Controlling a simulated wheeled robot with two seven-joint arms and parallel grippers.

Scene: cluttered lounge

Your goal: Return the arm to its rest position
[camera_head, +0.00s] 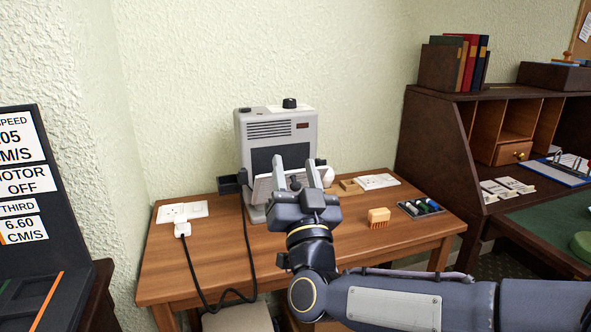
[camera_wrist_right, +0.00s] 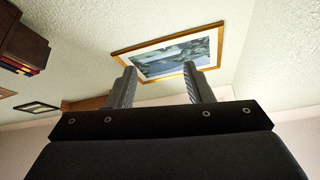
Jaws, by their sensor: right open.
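My right arm (camera_head: 400,300) comes in from the lower right in the head view. Its gripper (camera_head: 295,170) points up and away, in front of a grey machine (camera_head: 306,132) on the wooden table. The two fingers stand apart with nothing seen between them. In the right wrist view the gripper (camera_wrist_right: 158,85) is also open, its fingers apart against the far wall and a framed picture (camera_wrist_right: 175,52). My left gripper is in neither view.
The wooden table (camera_head: 165,262) carries a power strip (camera_head: 182,211) with a plugged black cable, a yellow-tan brush (camera_head: 379,217) and a dark tray (camera_head: 421,207) of small items. A dark desk (camera_head: 440,150) stands at right, a black sign panel (camera_head: 60,200) at left.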

